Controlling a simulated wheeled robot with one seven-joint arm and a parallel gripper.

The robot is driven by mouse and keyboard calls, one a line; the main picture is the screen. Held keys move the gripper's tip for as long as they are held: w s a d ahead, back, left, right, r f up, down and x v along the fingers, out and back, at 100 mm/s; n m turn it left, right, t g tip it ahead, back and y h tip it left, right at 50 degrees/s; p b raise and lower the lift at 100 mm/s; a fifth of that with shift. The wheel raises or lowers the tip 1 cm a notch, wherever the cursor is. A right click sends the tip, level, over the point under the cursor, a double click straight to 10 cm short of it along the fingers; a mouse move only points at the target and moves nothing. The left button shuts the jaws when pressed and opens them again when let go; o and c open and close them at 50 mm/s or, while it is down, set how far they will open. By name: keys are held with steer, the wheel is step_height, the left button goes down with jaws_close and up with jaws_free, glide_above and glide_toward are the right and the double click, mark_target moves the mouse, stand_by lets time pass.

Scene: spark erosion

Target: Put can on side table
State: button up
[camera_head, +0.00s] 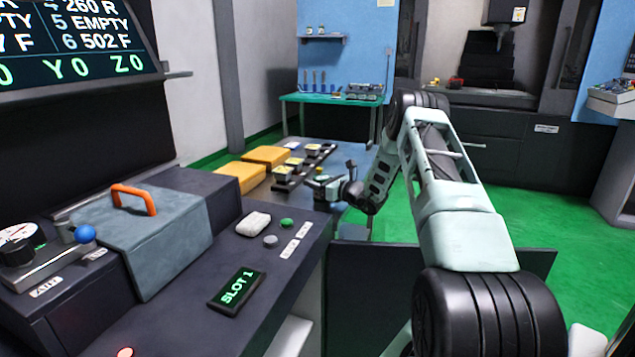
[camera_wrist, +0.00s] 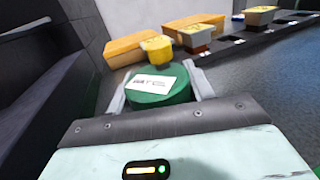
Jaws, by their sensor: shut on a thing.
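A green can (camera_wrist: 158,92) with a white label is between the two fingers of my gripper (camera_wrist: 157,92) in the wrist view. A yellow knob-like piece (camera_wrist: 157,48) shows just beyond the can; I cannot tell whether it belongs to it. My gripper (camera_head: 328,188) is shut on the can, over or beside the grey-topped table (camera_head: 345,155) in the head view. The can is small there and mostly hidden by the gripper. I cannot tell whether its base touches the surface. Which table is the side table is not marked.
Yellow boxes (camera_head: 267,156) and a dark rack (camera_head: 283,184) with small cups stand on the grey-topped table. A green-topped table (camera_head: 330,98) with tools is farther back. A dark console (camera_head: 180,290) fills the left foreground.

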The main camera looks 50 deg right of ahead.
steer(key=o, duration=1.1)
steer(key=shift+f, duration=0.1)
steer(key=shift+o, duration=0.2)
steer(key=s, duration=1.2)
steer(key=shift+d+b, duration=0.4)
steer(key=shift+d, duration=0.05)
